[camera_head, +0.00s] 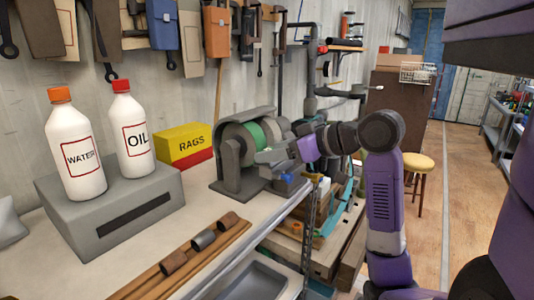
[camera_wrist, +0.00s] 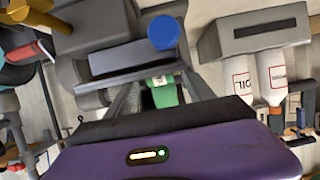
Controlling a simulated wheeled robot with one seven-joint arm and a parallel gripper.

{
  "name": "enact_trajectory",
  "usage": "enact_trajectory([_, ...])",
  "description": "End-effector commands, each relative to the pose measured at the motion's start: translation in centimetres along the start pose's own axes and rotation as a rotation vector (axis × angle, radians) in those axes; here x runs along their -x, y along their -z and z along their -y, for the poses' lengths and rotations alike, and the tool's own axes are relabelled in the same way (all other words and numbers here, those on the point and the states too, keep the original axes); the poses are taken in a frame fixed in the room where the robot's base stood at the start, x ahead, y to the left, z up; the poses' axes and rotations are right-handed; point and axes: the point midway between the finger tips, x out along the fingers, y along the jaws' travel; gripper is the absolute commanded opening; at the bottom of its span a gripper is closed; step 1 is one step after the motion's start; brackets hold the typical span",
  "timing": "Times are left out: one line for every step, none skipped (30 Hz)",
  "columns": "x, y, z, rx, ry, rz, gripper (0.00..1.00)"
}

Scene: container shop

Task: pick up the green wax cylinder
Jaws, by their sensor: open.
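A green piece (camera_head: 256,133), which I take for the green wax cylinder, shows at the grey bench grinder (camera_head: 231,178), just beyond my gripper (camera_head: 266,157). I cannot tell what it rests on. In the wrist view the green cylinder (camera_wrist: 165,97) has a pale label at its top and lies between the two fingers of my gripper (camera_wrist: 162,88). The fingers stand apart on either side of it, with no clear contact. The purple hand hides its near end.
WATER (camera_head: 76,150) and OIL (camera_head: 131,135) bottles stand on a grey box (camera_head: 110,218) at left. A yellow and red RAGS box (camera_head: 184,145) stands behind. Wooden strips with short cylinders lie in front. A blue knob (camera_wrist: 163,33) is near the fingers. The bench edge is close below.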

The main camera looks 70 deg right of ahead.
Motion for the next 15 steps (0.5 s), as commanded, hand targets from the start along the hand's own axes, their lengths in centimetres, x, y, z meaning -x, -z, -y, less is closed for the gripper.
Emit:
enact_trajectory([0.01, -0.01, -0.01, 0.000, 0.000, 0.000, 0.62])
enact_trajectory([0.02, -0.01, -0.01, 0.000, 0.000, 0.000, 0.62])
enact_trajectory([0.03, -0.01, -0.01, 0.000, 0.000, 0.000, 0.60])
enact_trajectory([0.03, -0.01, -0.02, 0.000, -0.001, 0.000, 0.54])
enact_trajectory([0.04, -0.01, -0.02, 0.000, -0.001, 0.000, 0.48])
enact_trajectory([0.04, -0.01, -0.02, 0.000, -0.001, 0.000, 0.40])
enact_trajectory([0.05, -0.01, -0.02, 0.000, -0.001, 0.000, 0.34])
enact_trajectory([0.05, -0.01, -0.02, 0.000, -0.001, 0.000, 0.28])
enact_trajectory([0.05, 0.00, -0.02, 0.000, -0.001, 0.000, 0.21])
enact_trajectory([0.06, 0.00, -0.02, 0.000, -0.001, 0.000, 0.15])
enact_trajectory([0.06, 0.00, -0.02, 0.000, -0.001, 0.000, 0.09])
enact_trajectory([0.06, 0.00, -0.03, 0.000, -0.001, 0.000, 0.01])
enact_trajectory([0.07, 0.00, -0.03, 0.000, -0.001, 0.000, 0.00])
enact_trajectory([0.07, 0.01, -0.03, 0.000, -0.001, 0.000, 0.00])
enact_trajectory([0.07, 0.01, -0.03, 0.000, -0.001, 0.000, 0.00])
